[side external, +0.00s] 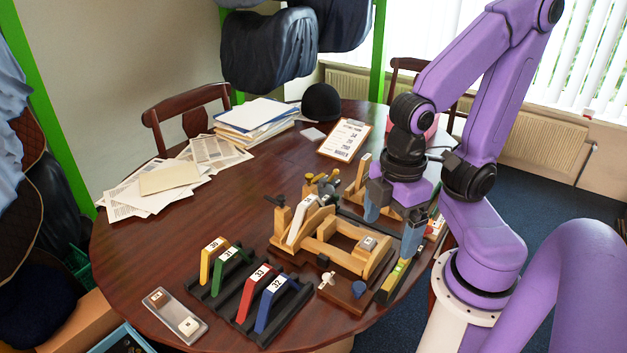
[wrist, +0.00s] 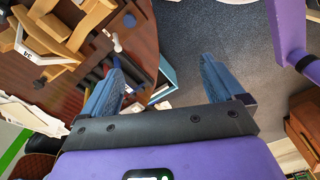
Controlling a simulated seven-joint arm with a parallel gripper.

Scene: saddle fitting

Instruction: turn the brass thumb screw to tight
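I cannot single out the brass thumb screw with certainty. Small brass-coloured knobs (side external: 320,178) show behind the wooden fixture (side external: 345,261), too small to tell apart. The fixture carries a tilted piece with a white label and a small grey tagged plate (side external: 368,243). A pale T-shaped piece (side external: 326,280) and a blue knob (side external: 358,289) are on the dark board at its front. My gripper (side external: 393,222) is open and empty, with blue fingers spread at the fixture's right side. In the wrist view my gripper (wrist: 162,72) has nothing between its fingers.
Yellow, green, red and blue numbered gauges (side external: 257,290) stand in a dark rack at the front. A grey tray (side external: 174,315) lies left of it. A yellow level (side external: 394,281) lies right of the fixture. Papers (side external: 172,177) and a clipboard (side external: 345,139) lie behind. The table's left middle is clear.

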